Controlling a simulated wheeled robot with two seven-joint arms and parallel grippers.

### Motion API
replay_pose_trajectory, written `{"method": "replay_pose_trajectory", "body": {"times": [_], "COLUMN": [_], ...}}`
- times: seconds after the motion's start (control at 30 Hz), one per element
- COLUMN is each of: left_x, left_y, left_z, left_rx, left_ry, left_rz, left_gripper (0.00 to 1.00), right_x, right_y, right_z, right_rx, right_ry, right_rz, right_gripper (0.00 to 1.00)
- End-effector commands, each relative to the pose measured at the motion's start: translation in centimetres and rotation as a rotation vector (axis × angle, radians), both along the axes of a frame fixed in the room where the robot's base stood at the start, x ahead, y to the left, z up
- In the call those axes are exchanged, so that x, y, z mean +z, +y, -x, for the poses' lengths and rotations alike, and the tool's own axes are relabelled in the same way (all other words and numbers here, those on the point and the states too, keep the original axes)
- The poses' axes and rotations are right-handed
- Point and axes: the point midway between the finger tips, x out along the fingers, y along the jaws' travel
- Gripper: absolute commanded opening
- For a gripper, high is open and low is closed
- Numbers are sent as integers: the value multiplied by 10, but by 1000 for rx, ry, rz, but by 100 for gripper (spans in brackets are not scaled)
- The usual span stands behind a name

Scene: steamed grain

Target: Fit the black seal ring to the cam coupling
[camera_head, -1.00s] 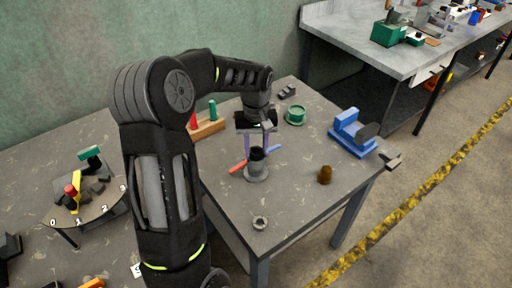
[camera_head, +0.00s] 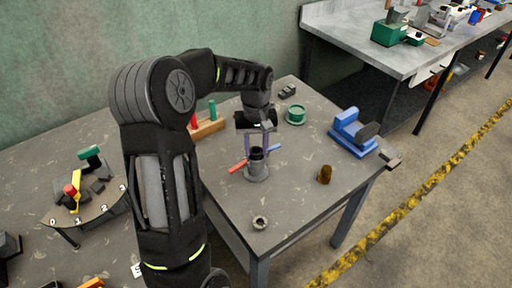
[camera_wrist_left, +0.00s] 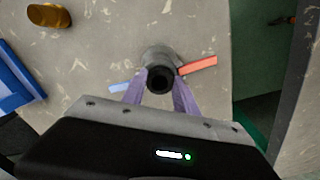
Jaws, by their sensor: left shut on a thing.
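The cam coupling (camera_head: 257,173) is a grey upright body on the table, with a red lever arm to the left and a blue one to the right. In the left wrist view the coupling (camera_wrist_left: 158,56) shows beyond the fingertips. My left gripper (camera_head: 258,150) points down over its mouth. Its purple fingers are shut on the black seal ring (camera_wrist_left: 160,80), a round dark piece with a dark hole. The ring is at the coupling's top; I cannot tell whether it is seated. My right gripper is not in view.
A blue vise-like fixture (camera_head: 350,131), a brown plug (camera_head: 324,175), a green round part (camera_head: 296,115) and a small metal ring nut (camera_head: 260,222) stand around the coupling. A wooden block with red and green pegs (camera_head: 208,128) is behind left. The front right tabletop is clear.

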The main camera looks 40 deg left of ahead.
Motion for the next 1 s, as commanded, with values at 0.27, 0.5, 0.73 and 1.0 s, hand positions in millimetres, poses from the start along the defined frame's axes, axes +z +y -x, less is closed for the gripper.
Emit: {"method": "replay_pose_trajectory", "body": {"times": [0.27,0.5,0.73,1.0], "left_x": [1,1,-3,-5], "left_y": [0,0,0,0], "left_z": [0,0,0,0], "left_rx": [0,0,0,0], "left_ry": [-1,-1,-1,0], "left_rz": [-1,-1,-1,0], "left_gripper": [0,0,0,0], "right_x": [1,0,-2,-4], "right_y": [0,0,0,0], "right_z": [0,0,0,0], "right_rx": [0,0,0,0], "right_ry": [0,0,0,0], "right_rz": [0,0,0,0], "right_gripper": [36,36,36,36]}}
